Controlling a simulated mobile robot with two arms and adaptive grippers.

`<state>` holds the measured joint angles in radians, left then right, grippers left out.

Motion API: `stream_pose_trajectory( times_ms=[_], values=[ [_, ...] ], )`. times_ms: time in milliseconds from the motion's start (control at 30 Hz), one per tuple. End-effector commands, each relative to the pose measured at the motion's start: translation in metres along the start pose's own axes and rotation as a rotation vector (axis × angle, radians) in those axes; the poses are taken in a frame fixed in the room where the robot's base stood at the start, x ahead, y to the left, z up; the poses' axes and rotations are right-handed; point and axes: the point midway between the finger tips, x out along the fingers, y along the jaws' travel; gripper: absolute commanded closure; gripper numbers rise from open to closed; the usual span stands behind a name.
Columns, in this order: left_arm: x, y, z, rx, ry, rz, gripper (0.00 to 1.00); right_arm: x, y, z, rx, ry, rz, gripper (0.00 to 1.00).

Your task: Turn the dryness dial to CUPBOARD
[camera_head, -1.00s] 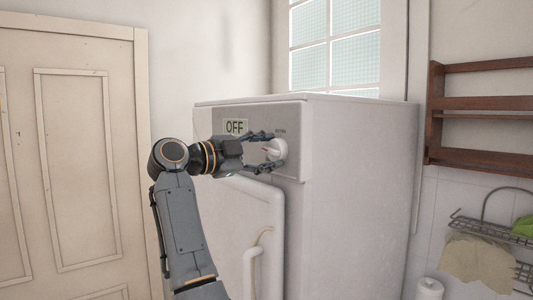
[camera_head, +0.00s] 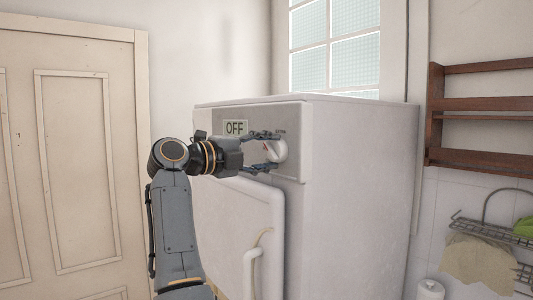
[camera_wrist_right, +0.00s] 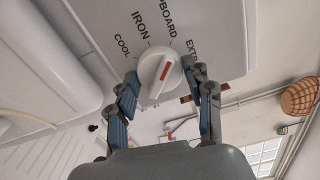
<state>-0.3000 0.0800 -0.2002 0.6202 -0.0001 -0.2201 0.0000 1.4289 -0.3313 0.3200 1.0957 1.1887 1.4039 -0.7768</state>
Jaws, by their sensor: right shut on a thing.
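The dryness dial (camera_wrist_right: 160,75) is a round white knob with a red pointer line, on the dryer's grey control panel (camera_head: 297,140). In the wrist view, the labels COOL, IRON, a partly cut-off "PBOARD" and "EXT" arc above it. The red line points up and slightly right, roughly toward the "PBOARD" label. My right gripper (camera_head: 268,150) has one finger on each side of the dial and is shut on it. In the head view the dial (camera_head: 277,151) shows at the fingertips. A display (camera_head: 236,128) reads OFF. My left gripper is not in view.
The white dryer (camera_head: 350,200) stands under a window. A closed door (camera_head: 75,160) is at the left. A wooden rack (camera_head: 480,105) and a wire shelf (camera_head: 485,228) hang on the right wall.

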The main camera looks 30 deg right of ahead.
Motion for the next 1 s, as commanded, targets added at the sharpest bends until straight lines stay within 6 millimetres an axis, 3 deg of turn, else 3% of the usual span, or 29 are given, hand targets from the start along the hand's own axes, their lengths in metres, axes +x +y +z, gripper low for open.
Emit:
stream_pose_trajectory(
  times_ms=[433,467,533,867,1000],
  values=[
    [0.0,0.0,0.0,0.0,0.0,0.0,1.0,0.0,0.001,0.0,0.006,0.0,0.003,0.8],
    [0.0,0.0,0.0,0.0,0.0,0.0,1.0,0.0,0.001,0.0,0.006,0.0,0.003,0.43],
    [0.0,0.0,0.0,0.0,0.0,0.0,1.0,0.0,0.001,0.0,0.006,0.0,0.003,0.28],
    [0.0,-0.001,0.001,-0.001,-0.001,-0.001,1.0,0.0,0.001,0.0,0.006,0.0,0.001,0.26],
    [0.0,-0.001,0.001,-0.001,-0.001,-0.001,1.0,-0.011,0.001,0.001,0.006,-0.002,0.002,0.26]
  ],
)
